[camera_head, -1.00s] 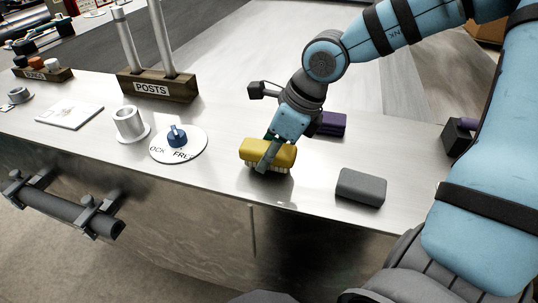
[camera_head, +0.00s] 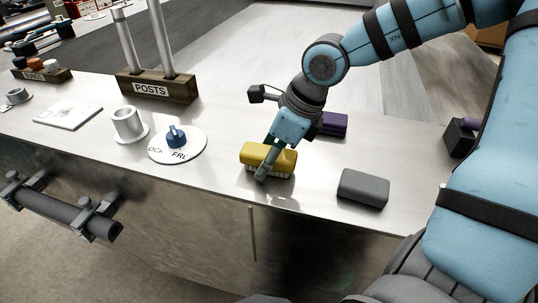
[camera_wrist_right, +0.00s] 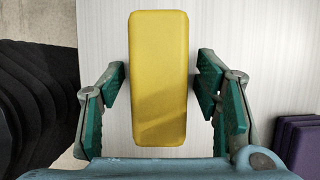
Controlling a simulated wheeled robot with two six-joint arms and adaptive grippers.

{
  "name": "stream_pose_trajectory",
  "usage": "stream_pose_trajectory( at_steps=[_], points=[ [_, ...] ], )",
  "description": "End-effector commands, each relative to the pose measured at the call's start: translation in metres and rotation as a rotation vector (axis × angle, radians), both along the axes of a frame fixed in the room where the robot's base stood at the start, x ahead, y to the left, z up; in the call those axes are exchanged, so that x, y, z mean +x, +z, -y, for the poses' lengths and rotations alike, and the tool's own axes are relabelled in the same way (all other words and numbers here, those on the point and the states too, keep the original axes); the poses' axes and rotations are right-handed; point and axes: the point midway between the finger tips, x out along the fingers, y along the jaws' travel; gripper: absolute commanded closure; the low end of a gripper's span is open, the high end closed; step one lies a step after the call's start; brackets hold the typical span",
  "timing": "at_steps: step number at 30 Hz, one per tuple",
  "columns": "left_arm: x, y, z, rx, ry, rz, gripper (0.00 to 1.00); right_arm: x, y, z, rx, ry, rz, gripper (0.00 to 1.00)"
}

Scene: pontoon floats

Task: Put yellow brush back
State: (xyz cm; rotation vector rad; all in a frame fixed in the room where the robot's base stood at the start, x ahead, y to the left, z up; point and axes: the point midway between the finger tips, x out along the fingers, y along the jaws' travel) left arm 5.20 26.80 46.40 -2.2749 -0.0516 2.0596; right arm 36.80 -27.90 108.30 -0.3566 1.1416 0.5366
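The yellow brush (camera_head: 258,153) stands bristles down on the light worktop, near its front edge. It fills the middle of the right wrist view (camera_wrist_right: 158,75), its long yellow back facing the camera. My right gripper (camera_head: 268,166) is down over the brush, with one finger in front of it. In the wrist view the fingers (camera_wrist_right: 161,88) are on either side of the brush, with a gap at the right and a very narrow one at the left. The gripper looks open around it. My left gripper is not in view.
A grey block (camera_head: 362,188) lies to the right and a purple block (camera_head: 333,124) behind the gripper. To the left are a round lettered plate with a blue knob (camera_head: 177,136), a metal cup (camera_head: 126,123) and the POSTS rack (camera_head: 157,88). A dark holder (camera_head: 461,137) stands far right.

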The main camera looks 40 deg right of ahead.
Motion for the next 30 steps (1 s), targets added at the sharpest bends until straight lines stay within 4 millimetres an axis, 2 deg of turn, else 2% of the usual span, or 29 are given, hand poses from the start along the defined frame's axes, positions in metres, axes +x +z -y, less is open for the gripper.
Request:
stream_pose_trajectory(
  at_steps=[5,11,17,21,24,30],
  points=[
    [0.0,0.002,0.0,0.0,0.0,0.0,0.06,0.0,0.001,0.0,0.001,0.0,0.001,0.43],
    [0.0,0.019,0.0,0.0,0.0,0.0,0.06,0.0,0.017,0.001,0.001,-0.001,0.005,0.43],
    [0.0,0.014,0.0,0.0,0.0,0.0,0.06,-0.024,0.06,0.014,0.004,-0.002,0.012,0.43],
    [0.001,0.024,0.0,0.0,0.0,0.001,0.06,-0.038,0.103,0.024,0.001,-0.002,0.008,0.43],
    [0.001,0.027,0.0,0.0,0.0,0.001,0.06,-0.046,0.124,0.029,0.0,-0.002,0.006,0.43],
    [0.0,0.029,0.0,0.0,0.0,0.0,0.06,-0.053,0.14,0.034,-0.001,-0.001,0.002,0.43]
  ],
)
